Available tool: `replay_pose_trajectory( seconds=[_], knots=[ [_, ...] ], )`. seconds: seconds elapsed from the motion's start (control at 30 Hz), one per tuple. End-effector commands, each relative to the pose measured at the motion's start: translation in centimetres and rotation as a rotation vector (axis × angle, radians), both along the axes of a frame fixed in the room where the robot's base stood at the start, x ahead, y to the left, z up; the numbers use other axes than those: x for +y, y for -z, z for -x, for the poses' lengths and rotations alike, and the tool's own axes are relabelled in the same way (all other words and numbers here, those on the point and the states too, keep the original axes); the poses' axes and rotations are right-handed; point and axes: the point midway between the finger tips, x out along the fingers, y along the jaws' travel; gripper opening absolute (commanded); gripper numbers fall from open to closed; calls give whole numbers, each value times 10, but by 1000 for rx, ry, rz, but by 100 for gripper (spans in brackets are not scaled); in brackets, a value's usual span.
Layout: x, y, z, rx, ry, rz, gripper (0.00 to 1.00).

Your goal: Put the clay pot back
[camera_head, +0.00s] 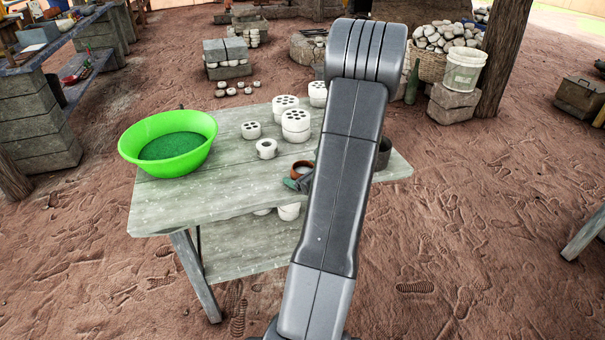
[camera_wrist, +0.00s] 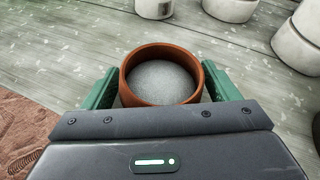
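The clay pot (camera_wrist: 127,84) is a small round orange-brown pot with a grey, speckled inside, seen from above in the wrist view. The green fingers of my gripper (camera_wrist: 160,86) lie against its left and right sides, with no clear gap. In the head view the clay pot (camera_head: 305,164) shows near the front right of the wooden table (camera_head: 225,193), partly hidden by my arm. My gripper (camera_head: 297,180) is beside it, also partly hidden. I cannot tell whether the pot touches the tabletop.
A green basin (camera_head: 200,152) stands at the table's left. White perforated clay pieces (camera_head: 296,127) and a small white ring (camera_head: 266,148) stand behind the pot. A dark round container (camera_head: 384,153) stands to the right of my arm. The table's front left is bare.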

Motion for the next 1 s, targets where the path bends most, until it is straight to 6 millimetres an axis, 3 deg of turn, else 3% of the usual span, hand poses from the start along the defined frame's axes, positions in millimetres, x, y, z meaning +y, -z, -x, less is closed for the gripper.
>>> replay_pose_trajectory(
  seconds=[0.37,0.8,1.0],
  knots=[
    [0,-5,0,0,-1,0,86],
    [-50,-38,65,-1,4,1,86],
    [-63,-46,84,0,1,-1,86]
  ],
)
